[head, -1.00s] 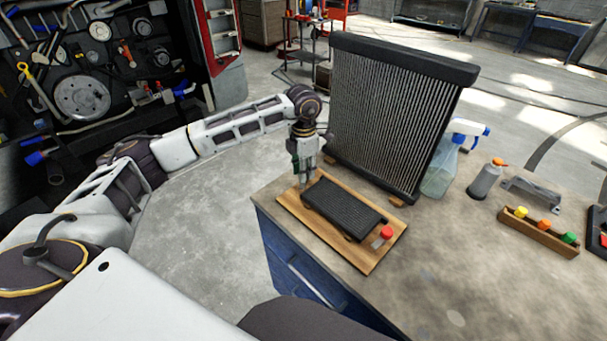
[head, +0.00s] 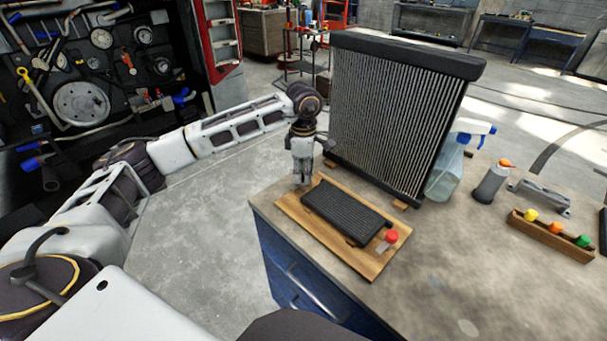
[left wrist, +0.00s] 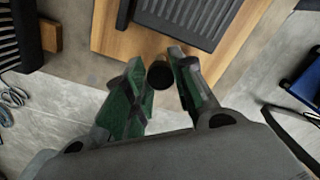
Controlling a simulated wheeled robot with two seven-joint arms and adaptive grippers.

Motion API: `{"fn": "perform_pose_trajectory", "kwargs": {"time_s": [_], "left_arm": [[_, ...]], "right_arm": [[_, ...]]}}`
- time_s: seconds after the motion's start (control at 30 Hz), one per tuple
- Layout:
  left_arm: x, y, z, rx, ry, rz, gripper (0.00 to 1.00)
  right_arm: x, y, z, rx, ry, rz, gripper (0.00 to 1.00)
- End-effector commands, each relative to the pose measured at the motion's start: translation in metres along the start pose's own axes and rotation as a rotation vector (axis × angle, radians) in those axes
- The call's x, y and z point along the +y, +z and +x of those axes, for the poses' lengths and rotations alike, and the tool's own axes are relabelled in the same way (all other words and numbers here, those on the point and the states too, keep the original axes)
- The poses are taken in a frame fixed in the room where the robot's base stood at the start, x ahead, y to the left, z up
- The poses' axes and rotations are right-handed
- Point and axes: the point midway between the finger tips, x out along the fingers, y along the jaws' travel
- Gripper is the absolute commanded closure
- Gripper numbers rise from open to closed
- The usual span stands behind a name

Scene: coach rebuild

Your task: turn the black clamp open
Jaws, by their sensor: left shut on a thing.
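A wooden board (head: 375,268) lies on the bench corner with a small black ribbed core (head: 345,212) on it. The board (left wrist: 118,35) and the core (left wrist: 190,15) also show in the left wrist view. My left gripper (head: 302,182) points down at the board's far left end. In the left wrist view its green-padded fingers (left wrist: 160,78) are shut on a round black piece, which looks like the black clamp (left wrist: 160,74). The clamp's lower part is hidden, and I cannot tell how far it is turned. A red knob (head: 392,236) sits at the board's right end. My right gripper is not in view.
A tall radiator (head: 395,120) stands just behind the board. To its right are a spray bottle (head: 447,172), a grey bottle (head: 490,183), a bracket (head: 540,196) and a wooden rack with coloured caps (head: 550,236). The bench front right is clear.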

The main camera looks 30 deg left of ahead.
Motion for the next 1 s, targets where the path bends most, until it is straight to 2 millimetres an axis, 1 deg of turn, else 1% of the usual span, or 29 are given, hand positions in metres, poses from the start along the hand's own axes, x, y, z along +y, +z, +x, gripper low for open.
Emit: {"fn": "perform_pose_trajectory", "kwargs": {"time_s": [0.17,0.43,0.47,0.6,0.63,0.87,0.93,1.0], "left_arm": [[0.001,0.000,-0.002,-0.003,0.005,0.013,0.99],[0.001,0.001,-0.002,-0.003,0.005,0.012,0.99],[0.001,0.001,-0.003,-0.003,0.005,0.012,0.73],[0.001,0.000,-0.002,-0.003,0.004,0.012,0.55],[0.001,0.000,-0.002,-0.002,0.003,0.012,0.52],[0.000,0.000,-0.001,-0.001,0.001,0.012,0.52],[0.000,0.000,-0.001,-0.001,0.001,0.012,0.52],[0.000,0.000,-0.002,-0.001,0.001,0.012,0.52]], "right_arm": [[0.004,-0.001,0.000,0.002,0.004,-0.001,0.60],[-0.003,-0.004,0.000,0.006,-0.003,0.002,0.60],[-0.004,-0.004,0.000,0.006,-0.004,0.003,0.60],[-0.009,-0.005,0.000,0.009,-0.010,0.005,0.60],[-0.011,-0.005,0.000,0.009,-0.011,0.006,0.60],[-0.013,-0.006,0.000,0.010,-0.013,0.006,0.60],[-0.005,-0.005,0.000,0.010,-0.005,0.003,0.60],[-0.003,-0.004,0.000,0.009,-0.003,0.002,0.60]]}}
